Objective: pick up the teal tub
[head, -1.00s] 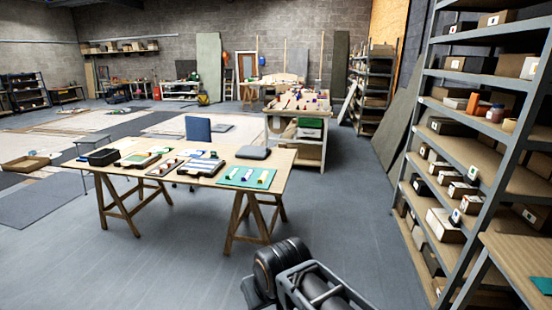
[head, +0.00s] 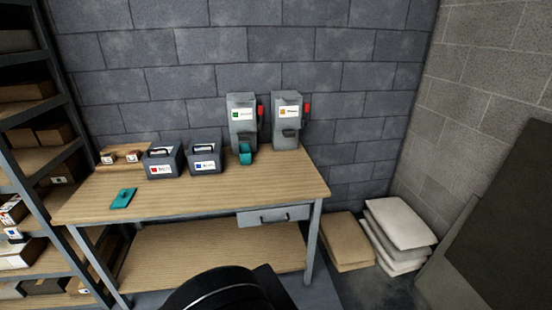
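A small teal tub (head: 245,154) stands on the wooden workbench (head: 215,190), in front of and below the left grey wall dispenser (head: 241,120). A flat teal piece (head: 123,198), perhaps a lid, lies apart near the bench's left front. A dark rounded part of my own arm shows at the bottom middle of the head view, well short of the tub. My gripper's fingers are not visible, so I cannot see whether they hold anything.
A second dispenser (head: 288,118) stands to the right. Two grey caddies (head: 205,156) and a small wooden rack (head: 120,158) sit left of the tub. A drawer (head: 273,216) is under the bench. Sacks (head: 398,225) lie at right; shelves (head: 30,140) stand at left.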

